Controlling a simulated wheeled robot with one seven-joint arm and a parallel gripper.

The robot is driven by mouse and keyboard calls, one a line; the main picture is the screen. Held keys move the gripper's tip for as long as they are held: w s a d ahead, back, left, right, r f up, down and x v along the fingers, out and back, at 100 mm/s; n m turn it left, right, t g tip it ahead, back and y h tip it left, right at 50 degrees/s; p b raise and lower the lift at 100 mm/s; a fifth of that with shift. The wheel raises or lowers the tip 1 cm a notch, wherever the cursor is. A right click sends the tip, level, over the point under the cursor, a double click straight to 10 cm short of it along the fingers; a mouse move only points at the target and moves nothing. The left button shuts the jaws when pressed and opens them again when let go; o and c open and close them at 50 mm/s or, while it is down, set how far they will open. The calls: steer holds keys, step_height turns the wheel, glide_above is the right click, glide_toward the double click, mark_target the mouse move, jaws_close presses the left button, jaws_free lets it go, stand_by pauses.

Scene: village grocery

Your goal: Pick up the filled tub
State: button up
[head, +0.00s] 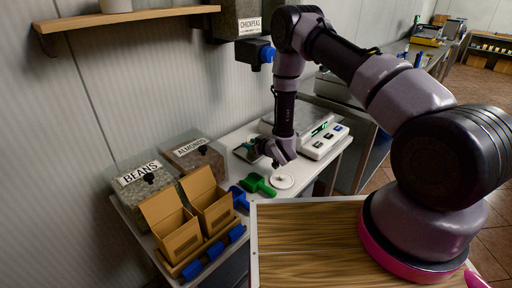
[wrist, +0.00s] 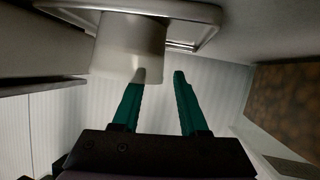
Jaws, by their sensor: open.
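In the wrist view a plain pale tub (wrist: 130,38) appears upside down against a metal rim (wrist: 205,14) at the top of the picture. I cannot make out the tub there; my arm covers part of that area. What is in the tub does not show.
A white knobbed disc (head: 283,181), a green scoop (head: 259,186) and a blue scoop (head: 239,198) lie on the counter. Bins of beans (head: 146,190) and almonds (head: 198,155) and brown boxes (head: 170,225) stand left. A chickpea dispenser (head: 238,20) hangs above. A wooden board (head: 310,240) is in front.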

jaws_close()
steer(key=shift+r, duration=0.1)
